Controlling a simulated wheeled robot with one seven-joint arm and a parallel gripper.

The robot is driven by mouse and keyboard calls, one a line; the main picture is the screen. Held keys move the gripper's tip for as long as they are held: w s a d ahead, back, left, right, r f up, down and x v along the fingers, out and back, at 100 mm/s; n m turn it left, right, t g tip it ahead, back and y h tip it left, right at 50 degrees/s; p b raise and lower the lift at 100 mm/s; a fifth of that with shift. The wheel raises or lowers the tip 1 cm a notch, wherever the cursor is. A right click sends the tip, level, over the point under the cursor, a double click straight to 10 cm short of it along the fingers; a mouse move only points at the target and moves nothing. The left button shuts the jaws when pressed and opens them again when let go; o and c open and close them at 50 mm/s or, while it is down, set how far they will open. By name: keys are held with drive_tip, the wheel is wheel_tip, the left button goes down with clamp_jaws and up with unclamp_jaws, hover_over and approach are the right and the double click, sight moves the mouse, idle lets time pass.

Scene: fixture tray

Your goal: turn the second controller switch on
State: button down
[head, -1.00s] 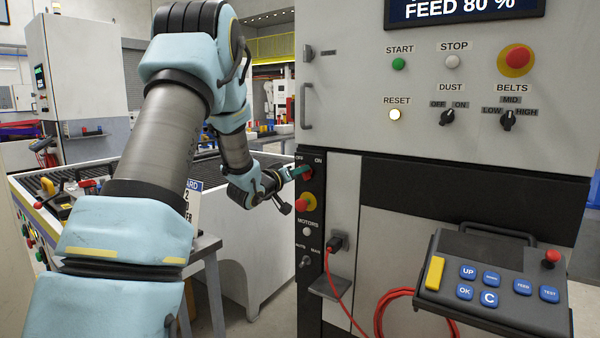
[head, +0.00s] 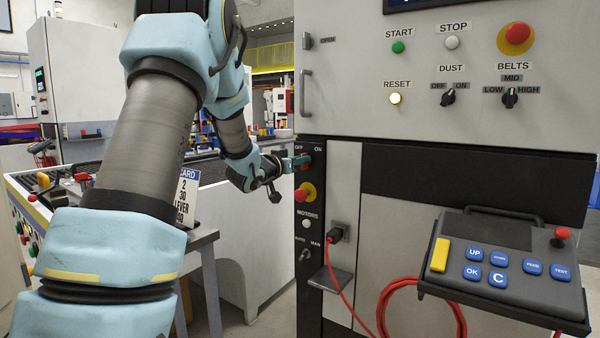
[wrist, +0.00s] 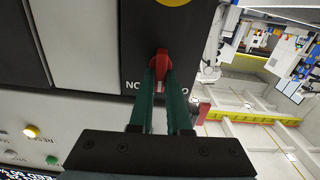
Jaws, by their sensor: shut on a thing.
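A red switch (head: 306,161) sits at the top of the narrow black side panel, under OFF and ON labels. In the head view my gripper (head: 300,163) reaches it from the left with green fingers and partly covers it. In the wrist view the red switch (wrist: 161,62) stands between the tips of my gripper (wrist: 160,75), which is shut on it. Its lettering there is upside down and partly hidden by the fingers. The switch's exact setting is hard to tell.
Just below are a red emergency knob (head: 302,195) on yellow, a MOTORS button (head: 306,224) and an AUTO/MAN toggle (head: 304,255). A black plug (head: 336,235) with a red cable is right of the panel. A pendant (head: 508,262) hangs at the right.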

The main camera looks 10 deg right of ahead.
drive_tip(key=m+b, duration=0.2)
drive_tip(key=b, duration=0.1)
drive_tip(key=m+b, duration=0.1)
drive_tip(key=m, duration=0.1)
drive_tip(key=shift+s+d+f, duration=0.1)
drive_tip(key=shift+f, duration=0.15)
drive_tip(key=shift+s+r+m+b, duration=0.1)
drive_tip(key=shift+r+m+b, duration=0.05)
drive_tip(key=shift+m+b, duration=1.1)
drive_tip(key=c, duration=0.9)
unclamp_jaws()
drive_tip(key=shift+d, duration=0.1)
drive_tip(key=shift+o, duration=0.2)
drive_tip(key=b+v, duration=0.1)
drive_tip(key=v, duration=0.9)
drive_tip(key=shift+s+a, duration=0.3)
